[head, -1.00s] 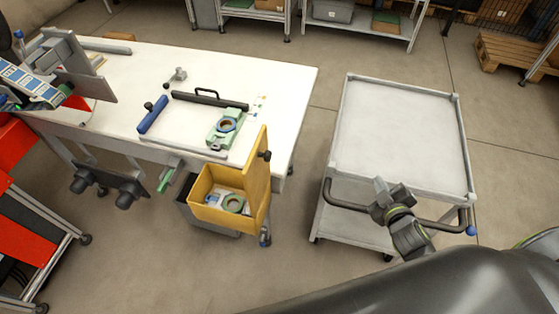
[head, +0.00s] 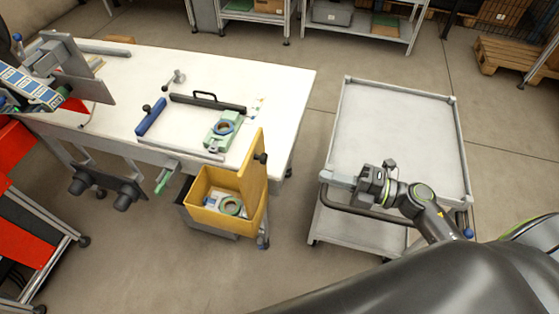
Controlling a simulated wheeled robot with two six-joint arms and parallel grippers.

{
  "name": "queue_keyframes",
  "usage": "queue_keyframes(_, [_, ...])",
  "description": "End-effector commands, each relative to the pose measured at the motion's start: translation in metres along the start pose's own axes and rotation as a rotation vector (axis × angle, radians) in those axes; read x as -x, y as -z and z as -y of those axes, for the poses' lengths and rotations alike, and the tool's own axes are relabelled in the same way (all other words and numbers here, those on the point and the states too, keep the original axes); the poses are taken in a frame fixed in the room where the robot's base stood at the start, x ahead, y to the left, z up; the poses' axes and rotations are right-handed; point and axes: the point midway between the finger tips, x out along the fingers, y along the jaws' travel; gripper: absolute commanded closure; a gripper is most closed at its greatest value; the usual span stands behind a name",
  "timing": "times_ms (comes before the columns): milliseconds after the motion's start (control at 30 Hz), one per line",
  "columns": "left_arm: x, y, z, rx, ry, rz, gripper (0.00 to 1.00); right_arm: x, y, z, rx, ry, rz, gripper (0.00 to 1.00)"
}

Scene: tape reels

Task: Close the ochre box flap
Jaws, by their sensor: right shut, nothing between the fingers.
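The ochre box (head: 197,198) hangs at the front right corner of the white table. Its flap (head: 254,172) stands upright on the box's right side, with a dark knob (head: 261,158) on its outer face. The box is open and holds a green ring-shaped part (head: 231,206) and some pale pieces. My right gripper (head: 326,176) is over the left front edge of the grey cart, pointing left towards the flap. It is shut and empty, a clear gap to the right of the flap. My left gripper is not in view.
The white table (head: 262,80) carries a green fixture (head: 222,130), a black-handled bar (head: 207,102) and a blue bar (head: 151,117). The grey cart (head: 395,125) stands at right with an empty top. Open floor lies between the table and cart.

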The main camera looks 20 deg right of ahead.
Motion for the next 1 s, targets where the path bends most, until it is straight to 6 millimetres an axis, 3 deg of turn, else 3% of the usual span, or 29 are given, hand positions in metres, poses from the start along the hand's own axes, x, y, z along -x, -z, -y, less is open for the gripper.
queue_keyframes(600, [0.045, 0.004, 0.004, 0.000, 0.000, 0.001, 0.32, -0.104, 0.000, -0.005, -0.005, -0.005, 0.002, 1.00])
queue_keyframes(800, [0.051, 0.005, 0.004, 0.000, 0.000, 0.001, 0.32, -0.120, -0.001, -0.002, -0.003, -0.002, 0.002, 1.00])
queue_keyframes(1000, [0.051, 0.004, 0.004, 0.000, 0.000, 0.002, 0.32, -0.123, -0.001, -0.001, -0.002, -0.001, 0.002, 1.00])
